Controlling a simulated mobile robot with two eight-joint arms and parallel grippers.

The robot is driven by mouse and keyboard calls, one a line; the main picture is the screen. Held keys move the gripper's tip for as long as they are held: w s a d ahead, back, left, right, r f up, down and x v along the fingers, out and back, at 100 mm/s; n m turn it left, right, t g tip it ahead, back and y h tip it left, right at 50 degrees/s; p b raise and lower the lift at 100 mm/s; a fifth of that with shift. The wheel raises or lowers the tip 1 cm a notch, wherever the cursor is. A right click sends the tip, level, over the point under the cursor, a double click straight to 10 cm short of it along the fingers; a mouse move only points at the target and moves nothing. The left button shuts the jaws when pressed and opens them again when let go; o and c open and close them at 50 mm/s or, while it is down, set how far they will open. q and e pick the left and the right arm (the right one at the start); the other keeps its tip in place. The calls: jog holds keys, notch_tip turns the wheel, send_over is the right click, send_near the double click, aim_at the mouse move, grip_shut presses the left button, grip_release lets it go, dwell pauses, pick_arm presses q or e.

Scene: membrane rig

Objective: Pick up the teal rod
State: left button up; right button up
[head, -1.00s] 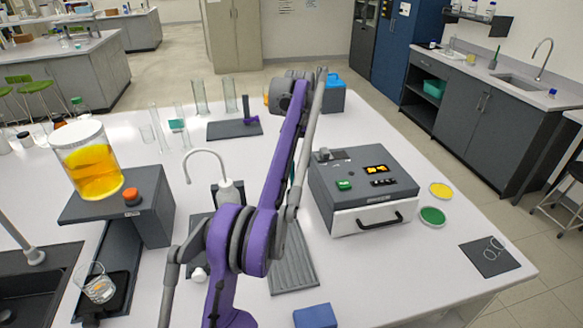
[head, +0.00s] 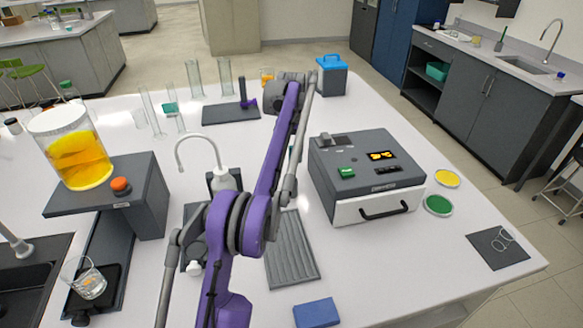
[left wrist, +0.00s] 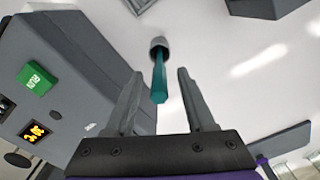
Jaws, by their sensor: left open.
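My left gripper (left wrist: 161,76) is open, with one finger on each side of the rod. The rod's near end lies in the gap, and clear space shows between it and each finger. In the head view my purple left arm stands in front of that area, and the gripper and most of the rod are hidden behind it. My right gripper is not in view.
A grey device box (head: 365,165) with a white drawer front stands right of my arm; it also shows at left in the left wrist view (left wrist: 75,60). A ribbed grey tray (head: 292,260) and a blue block (head: 316,312) lie nearer. A tap-like spout (head: 208,145) stands left.

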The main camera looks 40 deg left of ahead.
aim_at(291, 167)
pick_arm(q)
notch_tip(291, 167, down, 3)
jog(key=shift+s+f, duration=0.1)
jog(key=shift+f, duration=0.05)
jog(key=shift+c, duration=0.3)
grip_shut()
